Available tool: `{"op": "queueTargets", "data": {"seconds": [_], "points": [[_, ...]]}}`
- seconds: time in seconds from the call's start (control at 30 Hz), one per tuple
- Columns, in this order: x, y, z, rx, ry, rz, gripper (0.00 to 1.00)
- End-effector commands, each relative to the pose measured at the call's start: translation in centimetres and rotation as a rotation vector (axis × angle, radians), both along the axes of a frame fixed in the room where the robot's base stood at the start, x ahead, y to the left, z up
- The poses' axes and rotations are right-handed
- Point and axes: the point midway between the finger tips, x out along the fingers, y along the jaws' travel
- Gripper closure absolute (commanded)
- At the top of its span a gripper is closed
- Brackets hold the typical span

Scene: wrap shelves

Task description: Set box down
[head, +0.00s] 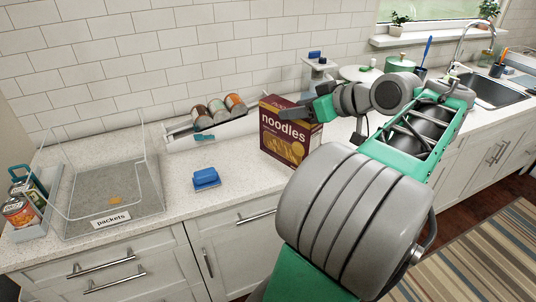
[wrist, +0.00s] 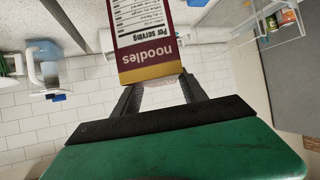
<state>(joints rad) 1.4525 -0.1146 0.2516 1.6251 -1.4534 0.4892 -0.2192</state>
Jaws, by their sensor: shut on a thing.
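The noodles box (head: 283,147), dark red with a yellow lower front, stands upright over the counter (head: 235,190) in the head view. I cannot tell whether its base touches the counter. My gripper (head: 291,113) reaches it from the right, near its upper part, and is shut on it. In the wrist view the box (wrist: 148,45) appears upside down, its nutrition panel showing, between the two fingers of my gripper (wrist: 158,88). The far side of the box is hidden.
A clear bin labelled packets (head: 112,219) stands at the left, beside a caddy with cans (head: 20,213).

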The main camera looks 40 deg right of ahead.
Motion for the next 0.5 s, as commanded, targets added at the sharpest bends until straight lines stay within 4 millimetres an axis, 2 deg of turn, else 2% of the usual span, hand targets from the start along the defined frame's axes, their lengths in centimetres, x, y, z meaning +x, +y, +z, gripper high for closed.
{"op": "queueTargets", "data": {"seconds": [0.07, 0.13, 0.33, 0.4, 0.5], "points": [[1.4, -0.4, -1.6, -0.002, -0.002, 0.008, 1.00], [3.1, -1.0, -1.5, 0.004, -0.002, 0.008, 1.00], [8.5, -3.2, -3.8, 0.004, -0.002, 0.007, 1.00], [9.6, -3.7, -5.8, 0.006, 0.000, 0.005, 1.00], [11.0, -4.3, -7.6, 0.004, -0.002, 0.003, 1.00]]}}
